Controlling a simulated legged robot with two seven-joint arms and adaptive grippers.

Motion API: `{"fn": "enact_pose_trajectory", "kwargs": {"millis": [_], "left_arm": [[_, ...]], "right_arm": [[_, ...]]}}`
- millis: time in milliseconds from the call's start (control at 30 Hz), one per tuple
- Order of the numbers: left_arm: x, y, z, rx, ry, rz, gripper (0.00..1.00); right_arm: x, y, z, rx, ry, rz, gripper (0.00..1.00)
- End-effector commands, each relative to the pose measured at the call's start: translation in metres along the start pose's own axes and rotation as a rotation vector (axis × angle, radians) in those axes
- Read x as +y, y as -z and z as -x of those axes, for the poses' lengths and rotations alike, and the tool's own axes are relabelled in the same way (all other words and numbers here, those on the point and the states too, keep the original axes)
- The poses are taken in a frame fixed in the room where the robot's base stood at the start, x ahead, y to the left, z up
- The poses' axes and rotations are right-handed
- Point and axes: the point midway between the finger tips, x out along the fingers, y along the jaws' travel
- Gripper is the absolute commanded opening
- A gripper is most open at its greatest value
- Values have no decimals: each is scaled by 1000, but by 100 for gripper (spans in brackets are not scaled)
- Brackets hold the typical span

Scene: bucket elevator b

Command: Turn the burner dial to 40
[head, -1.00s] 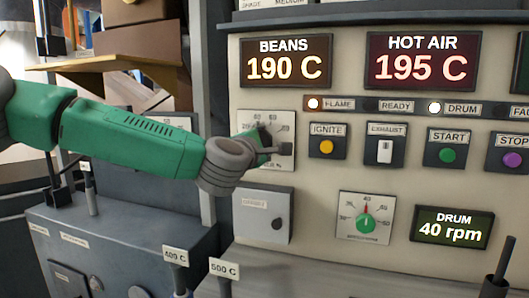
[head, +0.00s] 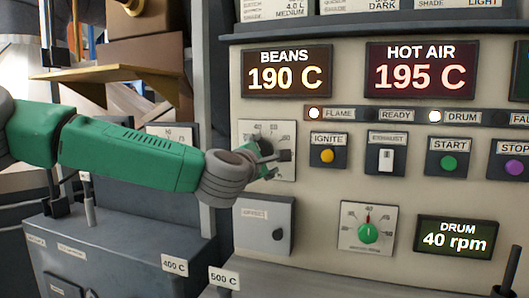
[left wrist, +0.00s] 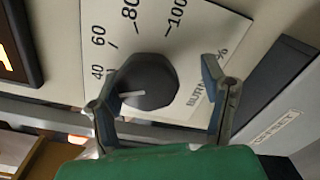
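The burner dial is a dark knob with a white pointer line on a white scale plate. In the left wrist view the knob (left wrist: 150,80) sits between my left gripper's fingers (left wrist: 162,98), nearer the left finger. The right finger stands clear of it, so the gripper is open; I cannot tell whether the left finger touches. The pointer points left, close to or a little below the 40 label. In the head view the scale plate (head: 249,131) shows behind my left gripper (head: 275,157), which hides most of the knob. My right gripper is not in view.
The ignite button (head: 327,156), exhaust switch (head: 386,158) and start button (head: 448,163) lie to the right. A grey box (head: 264,225) juts out below the burner dial. The drum dial (head: 369,232) and its 40 rpm display (head: 455,236) are lower right.

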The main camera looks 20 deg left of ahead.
Motion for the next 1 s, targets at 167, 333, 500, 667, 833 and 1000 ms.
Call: {"fn": "enact_pose_trajectory", "kwargs": {"millis": [167,333,500,667,833,1000], "left_arm": [[5,-3,0,-4,-10,1,66],[7,-3,5,-5,-13,2,66],[7,-3,32,-7,-13,2,66],[6,-2,67,-7,-11,2,66],[4,0,98,-5,-8,2,66],[3,0,115,-3,-8,3,66]], "right_arm": [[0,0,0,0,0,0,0],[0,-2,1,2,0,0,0],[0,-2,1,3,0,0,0],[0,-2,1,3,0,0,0],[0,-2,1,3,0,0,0],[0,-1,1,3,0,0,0]]}}
